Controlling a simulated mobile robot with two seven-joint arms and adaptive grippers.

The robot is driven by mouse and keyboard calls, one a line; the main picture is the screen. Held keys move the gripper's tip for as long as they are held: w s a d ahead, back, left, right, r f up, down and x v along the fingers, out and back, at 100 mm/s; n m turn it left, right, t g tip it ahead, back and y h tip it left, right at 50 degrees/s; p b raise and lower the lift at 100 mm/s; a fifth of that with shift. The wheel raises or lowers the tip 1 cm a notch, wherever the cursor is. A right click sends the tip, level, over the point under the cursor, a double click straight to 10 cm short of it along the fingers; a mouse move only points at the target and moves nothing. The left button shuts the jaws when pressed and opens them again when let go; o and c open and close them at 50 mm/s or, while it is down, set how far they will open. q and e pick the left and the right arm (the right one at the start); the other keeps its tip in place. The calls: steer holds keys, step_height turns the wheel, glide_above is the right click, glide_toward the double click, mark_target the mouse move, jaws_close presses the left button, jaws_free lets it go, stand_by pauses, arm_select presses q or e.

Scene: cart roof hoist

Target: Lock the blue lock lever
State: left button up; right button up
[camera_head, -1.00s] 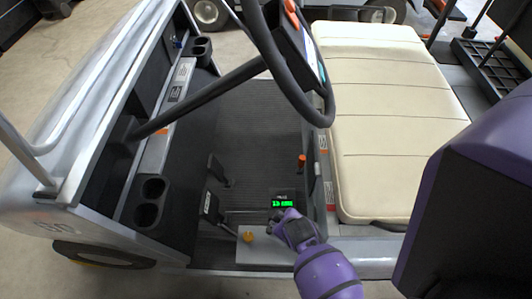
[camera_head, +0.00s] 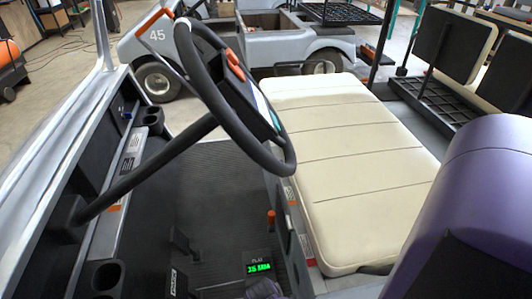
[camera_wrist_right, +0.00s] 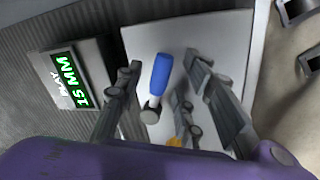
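The blue lock lever (camera_wrist_right: 161,71) shows in the right wrist view as a short blue handle on a grey round pivot, above a pale plate (camera_wrist_right: 140,38). My right gripper (camera_wrist_right: 163,63) is open, with one finger on each side of the lever. Gaps show between the fingers and the blue handle, so it is not gripped. In the head view the lever is not visible, and the right gripper is mostly cut off at the bottom edge. My left gripper is in neither view.
A small box with a green display (camera_wrist_right: 70,78) reading "15 MM" is left of the lever; the display also shows in the head view (camera_head: 259,267). An orange-yellow knob (camera_wrist_right: 174,142) is close below the lever.

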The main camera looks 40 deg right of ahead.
jaws_close()
steer(key=shift+d, duration=0.1)
stand_by(0.5)
